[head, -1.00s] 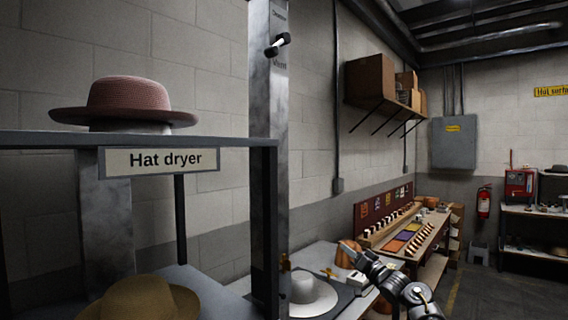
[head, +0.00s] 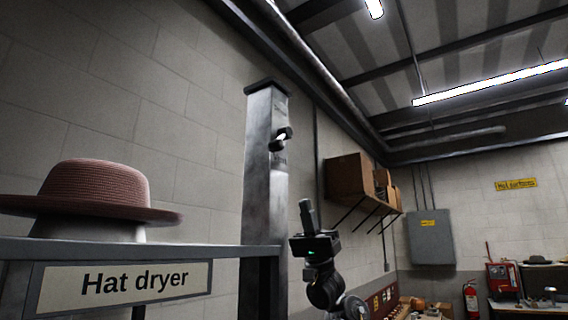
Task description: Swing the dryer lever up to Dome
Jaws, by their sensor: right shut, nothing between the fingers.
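The dryer lever (head: 281,139) is a short dark handle with a pale tip, mounted near the top of the grey metal post (head: 262,200). Small labels sit above and below it, too small to read for certain. The hat dryer sign (head: 125,282) hangs on the dark rack rail at lower left. My right gripper (head: 306,210) is raised to the right of the post, fingers pointing up and shut with nothing between them. It is below and to the right of the lever, apart from it in the picture. My left gripper is not in view.
A pink-brown hat (head: 95,190) sits on a stand behind the dryer rail (head: 180,249). Boxes (head: 350,178) stand on a wall shelf at the right, beside a grey electrical cabinet (head: 431,238). The space around the lever looks clear.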

